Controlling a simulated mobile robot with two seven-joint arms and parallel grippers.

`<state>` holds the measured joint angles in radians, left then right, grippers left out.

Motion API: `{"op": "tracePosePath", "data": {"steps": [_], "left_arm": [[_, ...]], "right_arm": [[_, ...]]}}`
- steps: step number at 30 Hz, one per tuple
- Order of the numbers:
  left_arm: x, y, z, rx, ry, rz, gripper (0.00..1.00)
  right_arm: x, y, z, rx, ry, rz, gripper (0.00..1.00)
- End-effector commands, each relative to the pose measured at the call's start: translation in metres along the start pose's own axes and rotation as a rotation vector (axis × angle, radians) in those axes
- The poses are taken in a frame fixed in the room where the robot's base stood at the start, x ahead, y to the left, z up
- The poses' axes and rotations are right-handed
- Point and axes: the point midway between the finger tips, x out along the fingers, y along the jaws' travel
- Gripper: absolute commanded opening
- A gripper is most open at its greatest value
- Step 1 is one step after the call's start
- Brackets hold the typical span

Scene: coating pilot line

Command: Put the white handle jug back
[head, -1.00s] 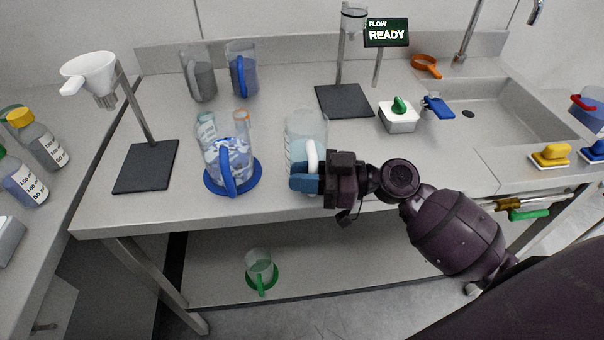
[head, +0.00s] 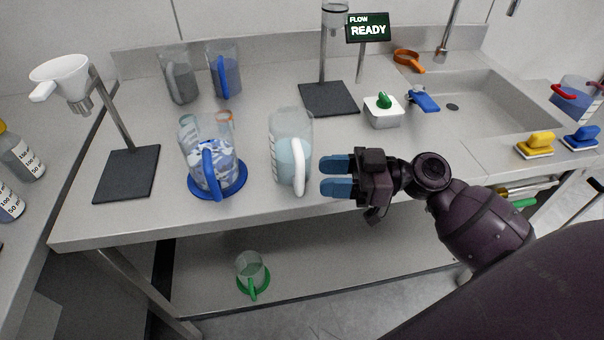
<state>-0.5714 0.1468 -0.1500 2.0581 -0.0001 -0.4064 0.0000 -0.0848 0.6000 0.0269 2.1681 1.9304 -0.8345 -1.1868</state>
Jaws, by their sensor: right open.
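The white handle jug (head: 284,150) stands upright on the steel bench near its front edge. It is clear, holds pale blue liquid, and its white handle (head: 299,168) faces the front right. My right gripper (head: 336,176) is open and empty just to the right of the handle, with a gap between its blue fingertips and the jug. My left gripper is out of view.
A blue-handled jug (head: 211,168) with blue-and-white contents stands on a blue round mat (head: 235,185) to the left. Two more jugs (head: 181,83) (head: 225,72) stand behind. A green-handled jug (head: 250,270) is on the lower shelf. Stands with black bases (head: 127,175) (head: 328,98) flank the jug.

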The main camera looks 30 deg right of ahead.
Motion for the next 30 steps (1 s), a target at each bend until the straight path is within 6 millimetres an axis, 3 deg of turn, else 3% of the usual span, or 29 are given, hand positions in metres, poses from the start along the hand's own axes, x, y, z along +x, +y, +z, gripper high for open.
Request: {"op": "tracePosePath", "data": {"steps": [3, 10, 30], "left_arm": [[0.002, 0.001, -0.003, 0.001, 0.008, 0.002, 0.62], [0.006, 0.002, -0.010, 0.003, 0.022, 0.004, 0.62], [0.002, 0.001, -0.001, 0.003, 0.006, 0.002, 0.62]], "right_arm": [[-0.021, 0.000, 0.001, 0.001, -0.001, 0.002, 0.42], [-0.043, 0.000, 0.000, -0.001, 0.001, 0.000, 0.42], [-0.046, -0.001, 0.000, -0.001, -0.001, -0.001, 0.42]]}}
